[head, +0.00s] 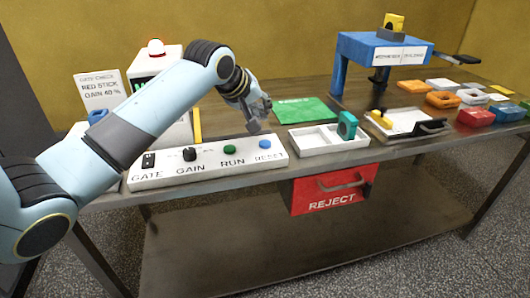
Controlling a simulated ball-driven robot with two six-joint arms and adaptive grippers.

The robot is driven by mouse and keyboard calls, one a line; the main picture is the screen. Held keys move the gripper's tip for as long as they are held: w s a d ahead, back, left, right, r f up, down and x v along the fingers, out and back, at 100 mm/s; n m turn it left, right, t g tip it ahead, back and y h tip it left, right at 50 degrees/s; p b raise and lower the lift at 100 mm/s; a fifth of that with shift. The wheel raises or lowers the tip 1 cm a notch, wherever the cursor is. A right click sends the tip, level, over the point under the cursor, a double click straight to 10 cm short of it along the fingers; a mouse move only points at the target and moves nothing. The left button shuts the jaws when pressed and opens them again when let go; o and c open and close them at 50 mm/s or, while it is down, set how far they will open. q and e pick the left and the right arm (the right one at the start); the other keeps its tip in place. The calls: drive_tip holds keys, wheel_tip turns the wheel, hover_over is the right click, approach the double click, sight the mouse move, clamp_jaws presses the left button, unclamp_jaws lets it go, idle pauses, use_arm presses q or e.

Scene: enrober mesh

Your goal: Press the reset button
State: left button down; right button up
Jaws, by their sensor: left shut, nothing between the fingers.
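The reset button (265,144) is a blue round cap at the right end of the white control panel (215,170), above the printed word RESET. My left gripper (257,124) is shut and empty. In the picture its tips are just above the blue button; I cannot tell how large the gap is, and no contact shows. The panel also carries a green RUN button (230,149), a black GAIN knob (190,154) and a GATE switch (149,160). My right gripper is not in view.
A white divided tray (310,142) with a teal piece (347,125) stands right of the panel. A green mat (300,109) lies behind. A blue stand (350,70) and several coloured blocks are farther right. A red REJECT bin (320,192) hangs below the table edge.

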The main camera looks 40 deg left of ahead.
sight(262, 141)
use_arm(q)
wheel_tip(262, 141, down, 4)
drive_tip(key=b, duration=0.2)
drive_tip(key=shift+r+b, duration=0.2)
drive_tip(key=shift+b, duration=0.1)
drive_tip(key=shift+f, duration=0.7)
idle(0.5)
drive_tip(key=shift+f, duration=0.35)
